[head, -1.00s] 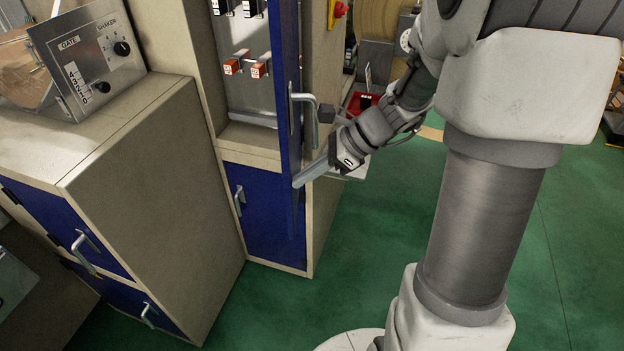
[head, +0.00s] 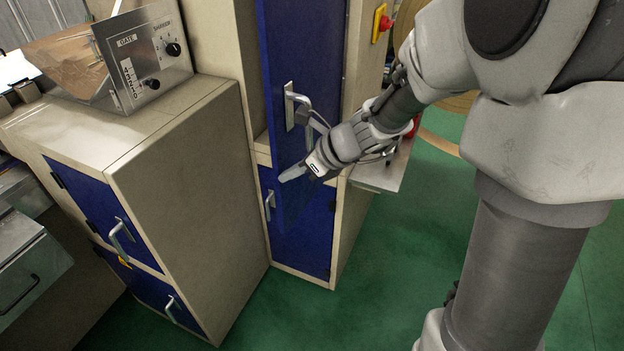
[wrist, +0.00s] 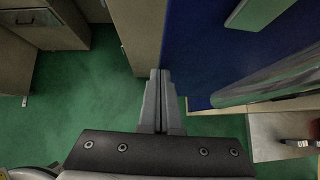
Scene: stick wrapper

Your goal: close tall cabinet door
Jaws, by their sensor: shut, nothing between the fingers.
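The tall cabinet door (head: 300,70) is a blue panel with a metal handle (head: 298,106). It stands partly open, and a narrow strip of the cabinet's inside shows at its left edge. My gripper (head: 290,174) is in front of the door's lower part, just below the handle, with its fingers pointing left. In the wrist view the fingers (wrist: 159,100) are together with nothing between them, and the blue door (wrist: 215,50) fills the right side. I cannot tell whether my gripper touches the door.
A beige cabinet with blue doors (head: 100,210) and a control box (head: 150,60) on top stands at the left. A lower blue door (head: 305,245) is below the tall one. A grey shelf (head: 385,170) juts out at the right. Green floor (head: 410,260) is clear in front.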

